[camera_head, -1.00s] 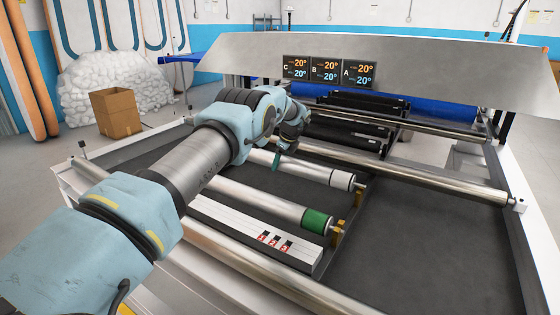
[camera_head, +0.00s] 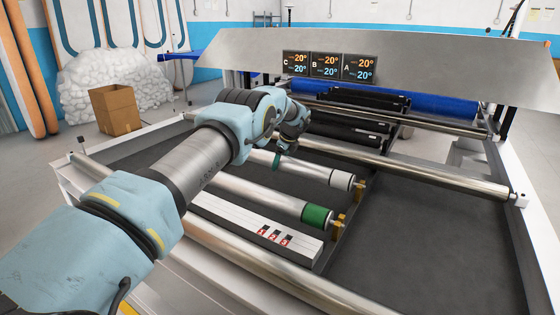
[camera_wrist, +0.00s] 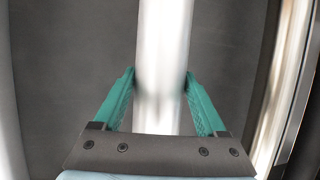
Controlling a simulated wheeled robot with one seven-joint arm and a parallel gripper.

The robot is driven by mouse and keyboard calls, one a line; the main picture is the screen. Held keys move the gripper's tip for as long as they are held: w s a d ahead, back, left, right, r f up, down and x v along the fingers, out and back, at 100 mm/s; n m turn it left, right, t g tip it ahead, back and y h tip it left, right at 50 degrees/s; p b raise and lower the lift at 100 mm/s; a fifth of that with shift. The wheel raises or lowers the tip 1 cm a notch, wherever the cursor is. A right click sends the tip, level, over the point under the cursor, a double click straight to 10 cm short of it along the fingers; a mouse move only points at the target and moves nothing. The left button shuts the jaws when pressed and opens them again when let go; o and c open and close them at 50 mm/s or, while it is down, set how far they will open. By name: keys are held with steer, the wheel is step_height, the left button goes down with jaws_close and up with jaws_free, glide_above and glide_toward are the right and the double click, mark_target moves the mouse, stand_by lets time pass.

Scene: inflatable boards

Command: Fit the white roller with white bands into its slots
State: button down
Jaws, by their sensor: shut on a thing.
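The silver-white roller with a white band (camera_head: 341,180) lies in the machine bed, its right end by a yellow bracket (camera_head: 361,189). In the wrist view the roller (camera_wrist: 162,60) runs straight between the green fingers. My gripper (camera_head: 277,160) is at the left part of this roller in the head view. In the wrist view my gripper (camera_wrist: 160,92) is shut on it, one finger on each side. The roller's left end is hidden behind my arm. I cannot tell whether its right end sits in the slot.
A roller with a green band (camera_head: 317,215) lies parallel in front. A white slotted bar (camera_head: 235,222) with red numbered labels lies nearer still. Black rollers (camera_head: 350,131) are behind. A long metal tube (camera_head: 410,171) crosses at right. The dark bed at right is clear.

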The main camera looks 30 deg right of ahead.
steer(key=shift+f, duration=0.35)
steer(key=shift+c, duration=1.4)
jaws_free()
steer(key=shift+o, duration=1.4)
steer(key=shift+f, duration=0.15)
steer(key=b+v, duration=0.3)
steer(key=v, duration=0.8)
